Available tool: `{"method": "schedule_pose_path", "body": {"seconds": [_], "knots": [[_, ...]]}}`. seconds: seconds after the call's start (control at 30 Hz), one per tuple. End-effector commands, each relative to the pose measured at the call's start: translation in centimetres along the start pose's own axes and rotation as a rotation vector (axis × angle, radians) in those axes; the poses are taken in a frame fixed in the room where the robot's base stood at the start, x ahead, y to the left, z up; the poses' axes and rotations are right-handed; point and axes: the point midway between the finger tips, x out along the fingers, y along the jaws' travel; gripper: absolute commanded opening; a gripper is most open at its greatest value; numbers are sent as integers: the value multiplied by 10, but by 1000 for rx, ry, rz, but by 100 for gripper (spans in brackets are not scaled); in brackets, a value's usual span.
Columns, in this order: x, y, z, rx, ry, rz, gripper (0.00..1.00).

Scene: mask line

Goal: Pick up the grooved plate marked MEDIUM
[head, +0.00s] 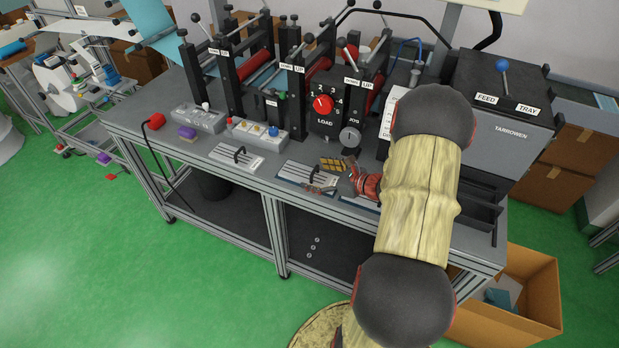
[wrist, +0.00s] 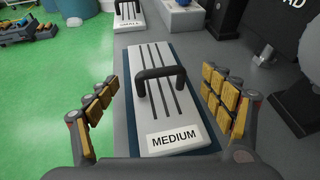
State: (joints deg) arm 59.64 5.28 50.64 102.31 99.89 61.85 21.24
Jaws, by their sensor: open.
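The grooved plate marked MEDIUM (wrist: 174,118) lies on the bench in the wrist view. It is white with dark grooves, a black arched handle (wrist: 157,82) and a blue border beneath. In the head view the plate (head: 306,175) lies near the bench's front edge. My gripper (wrist: 160,100) is open and empty, with its yellow-padded fingers on either side of the plate in the picture. The handle is between and beyond the fingertips, and no contact shows. In the head view my gripper (head: 333,178) is beside the plate's right end, partly hidden by my arm.
Another grooved plate (head: 236,157) lies to the left, its label cut short in the wrist view (wrist: 128,15). The roller machine with its LOAD dial (head: 323,104) stands behind. A grey FEED TRAY box (head: 502,110) stands right. Green floor lies beyond the bench's front edge.

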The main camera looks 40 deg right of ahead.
Motion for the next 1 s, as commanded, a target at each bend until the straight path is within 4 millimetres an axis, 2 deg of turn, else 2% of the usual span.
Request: {"method": "schedule_pose_path", "body": {"seconds": [0.1,0.17,1.0], "knots": [[0,0,0,0,0,0,82],[0,0,0,0,0,0,78],[0,1,0,0,1,2,30]]}}
